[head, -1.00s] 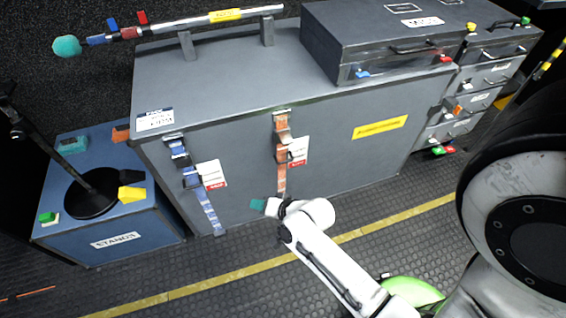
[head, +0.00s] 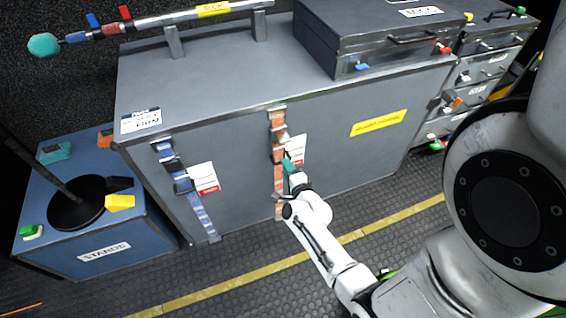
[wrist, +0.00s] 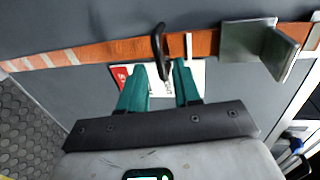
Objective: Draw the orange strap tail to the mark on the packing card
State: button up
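The orange strap (head: 279,168) hangs down the front of the large grey case, with metal buckle hardware (head: 277,133) near its top. It runs across the top of the wrist view (wrist: 100,51), with pale stripes at its left end. The white packing card (head: 297,145) is beside the strap; its red end (wrist: 119,74) shows behind my fingers. My gripper (head: 288,165) is at the strap and card. I cannot make out the mark on the card.
A blue strap (head: 185,185) with its own card (head: 204,178) hangs to the left on the grey case (head: 350,165). A blue box (head: 60,245) with a stand stands at left. A dark case (head: 370,45) sits on top. The striped floor in front is open.

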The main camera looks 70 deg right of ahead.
jog(key=shift+x, duration=2.2)
grip_shut()
jog(key=shift+f+b, duration=0.1)
jog(key=shift+b, duration=0.2)
